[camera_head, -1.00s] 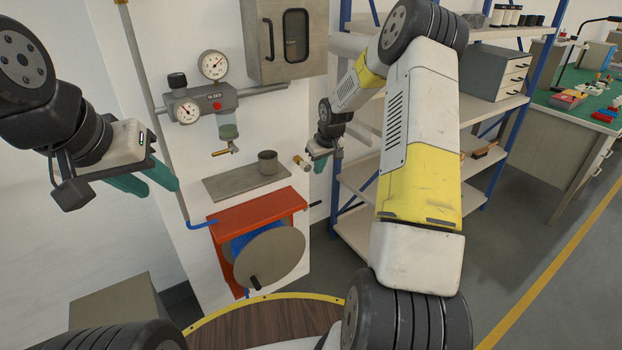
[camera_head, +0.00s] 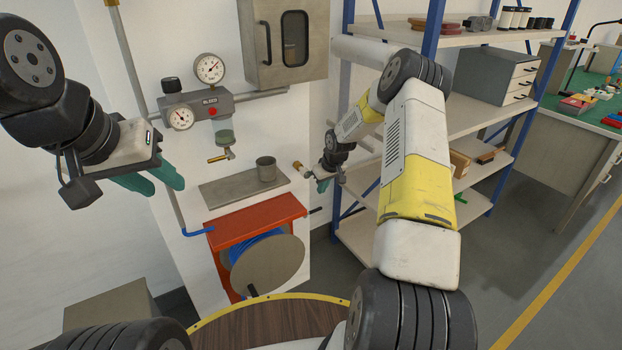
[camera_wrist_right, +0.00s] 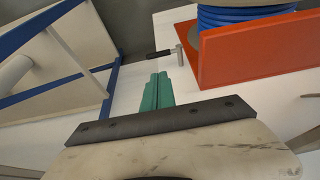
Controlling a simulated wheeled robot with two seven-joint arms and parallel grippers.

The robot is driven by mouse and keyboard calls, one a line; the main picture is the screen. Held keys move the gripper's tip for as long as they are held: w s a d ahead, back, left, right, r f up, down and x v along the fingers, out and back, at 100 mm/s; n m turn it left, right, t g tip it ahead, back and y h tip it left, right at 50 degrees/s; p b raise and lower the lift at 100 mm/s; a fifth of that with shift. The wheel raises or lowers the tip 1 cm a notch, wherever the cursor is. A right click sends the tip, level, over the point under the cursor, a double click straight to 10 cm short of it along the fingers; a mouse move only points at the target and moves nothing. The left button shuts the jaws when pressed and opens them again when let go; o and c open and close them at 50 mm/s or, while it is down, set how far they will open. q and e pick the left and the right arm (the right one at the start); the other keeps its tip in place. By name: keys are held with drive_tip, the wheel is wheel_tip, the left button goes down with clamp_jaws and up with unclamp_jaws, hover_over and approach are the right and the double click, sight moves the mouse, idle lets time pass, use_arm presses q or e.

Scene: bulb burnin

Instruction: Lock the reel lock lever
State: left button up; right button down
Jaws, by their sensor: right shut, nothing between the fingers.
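The reel lock lever, with a black grip and a short metal stem (camera_wrist_right: 162,53), sticks out beside the orange-red reel bracket (camera_wrist_right: 250,55) in the right wrist view. In the head view its dark grip (camera_head: 315,210) shows at the bracket's right. The reel (camera_head: 267,265) with blue hose sits under the bracket. My right gripper (camera_head: 322,185) is shut and empty, a little above the lever grip in the head view. Its teal fingers (camera_wrist_right: 157,90) point toward the lever, apart from it. My left gripper (camera_head: 155,183) is open and empty at the left, away from the reel.
A grey ledge (camera_head: 225,190) with a cup (camera_head: 266,169) is above the bracket. A brass-ended fitting (camera_head: 298,167) projects near my right gripper. Blue-framed shelving (camera_head: 345,215) stands at the right. A gauge unit (camera_head: 195,105) and a cabinet (camera_head: 283,45) hang on the wall.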

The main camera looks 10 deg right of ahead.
drive_tip(key=x, duration=1.1)
drive_tip(key=shift+s+f, duration=0.2)
drive_tip(key=shift+s, duration=0.05)
